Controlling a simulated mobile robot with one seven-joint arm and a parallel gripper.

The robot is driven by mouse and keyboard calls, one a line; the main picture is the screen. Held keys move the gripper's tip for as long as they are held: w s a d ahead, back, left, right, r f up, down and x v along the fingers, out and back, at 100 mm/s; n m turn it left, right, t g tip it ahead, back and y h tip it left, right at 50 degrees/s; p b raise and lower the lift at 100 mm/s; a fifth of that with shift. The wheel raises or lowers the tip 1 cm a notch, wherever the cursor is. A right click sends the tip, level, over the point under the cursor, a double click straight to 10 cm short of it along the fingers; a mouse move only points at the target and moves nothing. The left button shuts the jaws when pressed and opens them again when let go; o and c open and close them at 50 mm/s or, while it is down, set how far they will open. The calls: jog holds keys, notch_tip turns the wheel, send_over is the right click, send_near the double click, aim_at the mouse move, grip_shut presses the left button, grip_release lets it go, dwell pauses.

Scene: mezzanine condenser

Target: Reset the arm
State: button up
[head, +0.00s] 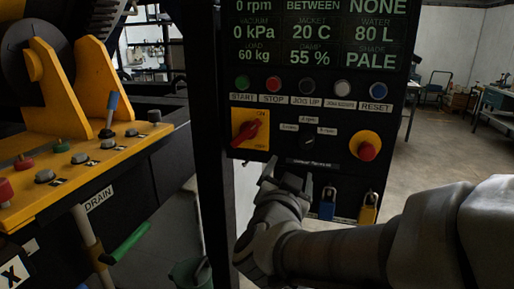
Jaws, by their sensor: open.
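My gripper (289,175) is in the lower middle of the head view, at the end of my grey arm, which reaches in from the right edge. Its two fingers point up and are apart, with nothing seen between them. It is in front of the lower part of a black control panel (222,165), below the red rotary switch on its yellow plate (249,129) and left of two padlocks. I cannot tell whether the fingers touch the panel. My gripper and arm hide part of the panel's lower edge.
The panel has a row of buttons, a rotary selector (306,138), a red emergency stop (367,147), a blue padlock (327,204) and a yellow padlock (369,208). A yellow console (75,172) with levers is at left. Open floor (440,150) shows at right.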

jog(key=s+a+n+g+y+p, duration=0.1)
jog(key=s+a+n+g+y, duration=0.3)
jog(key=n+y, duration=0.35)
jog(key=s+d+f+g+h, duration=0.1)
jog(key=s+d+f+g, duration=0.1)
jog(key=s, duration=0.3)
jog(key=s+d+f+g+h+p, duration=0.1)
jog(key=s+d+f+g, duration=0.1)
jog(key=s+d, duration=0.3)
jog(key=s+d+f+g+h, duration=0.1)
jog(key=s+d+f+g, duration=0.1)
jog(key=s, duration=0.3)
jog(key=shift+s+d+f+g, duration=0.25)
jog(key=shift+s+d+g, duration=0.15)
jog(key=shift+d+g, duration=0.3)
